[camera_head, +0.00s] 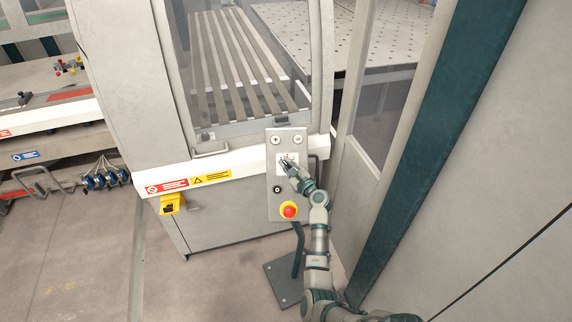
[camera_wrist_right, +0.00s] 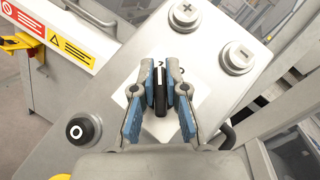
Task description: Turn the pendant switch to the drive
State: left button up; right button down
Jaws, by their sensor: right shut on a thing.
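The pendant (camera_head: 285,205) is a grey upright panel on a stand in the middle of the head view. Its black switch (camera_wrist_right: 159,92) sits on a white square plate (camera_wrist_right: 200,88) in the right wrist view. My right gripper (camera_wrist_right: 160,85) has its two blue-padded fingers on either side of the switch knob, shut on it. In the head view my right gripper (camera_head: 288,163) is at the pendant's face and covers most of the switch. Small markings show just past the knob, partly hidden by the fingers. My left gripper is not in view.
The pendant also bears a plus button (camera_wrist_right: 185,14), a minus button (camera_wrist_right: 236,57), a black O button (camera_wrist_right: 79,131) and a red emergency knob (camera_head: 289,210). A grey machine cabinet (camera_head: 125,75) stands behind. A teal-edged panel (camera_head: 440,130) rises at the right.

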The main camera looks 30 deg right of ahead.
jog(key=m+h, duration=0.2)
jog(key=shift+f+m+t, duration=0.15)
jog(key=shift+m+t, duration=0.15)
jog(key=shift+m+h, duration=1)
jog(key=shift+m, duration=0.1)
jog(key=shift+s+d+f+m+g+h+b, duration=0.1)
jog(key=shift+m+g+h+b, duration=0.3)
jog(key=shift+m+h, duration=1.3)
jog(key=shift+d+f+m+g+h+b, duration=0.15)
jog(key=shift+m+h+b, duration=0.4)
jog(key=shift+m+h, duration=1.1)
jog(key=shift+r+m+y, duration=0.1)
jog(key=shift+m+y, duration=0.15)
jog(key=shift+m, duration=0.3)
